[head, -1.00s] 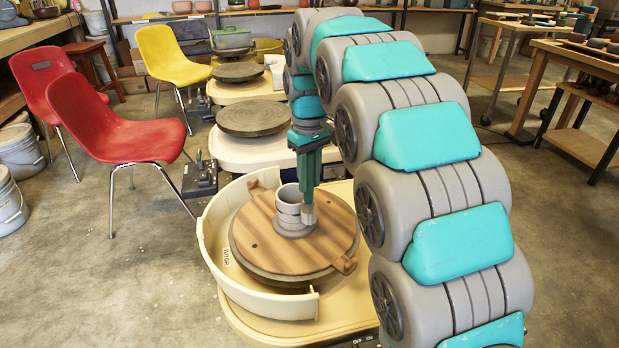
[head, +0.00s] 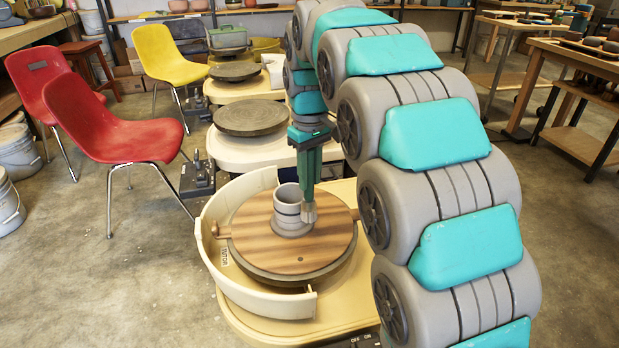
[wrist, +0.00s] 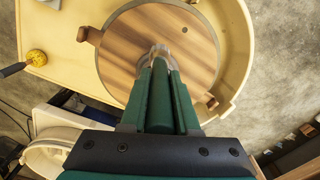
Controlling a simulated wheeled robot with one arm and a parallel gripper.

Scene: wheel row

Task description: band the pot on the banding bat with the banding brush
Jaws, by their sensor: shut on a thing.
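The grey pot (head: 287,200) stands upright near the middle of the wooden banding bat (head: 270,252), with darker rings around it. The bat lies on the wheel inside a cream splash pan (head: 215,262). My gripper (head: 310,182) points down at the pot's right side, its green fingers shut on the banding brush. The pale brush tip (head: 309,214) shows low beside the pot wall; I cannot tell whether it touches. In the wrist view my fingers (wrist: 163,95) hide most of the brush and the pot. The bat (wrist: 125,50) shows around them.
More cream wheels (head: 250,118) stand in a row behind. Red chairs (head: 110,130) and a yellow chair (head: 168,55) are on the left. Open floor lies at the lower left.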

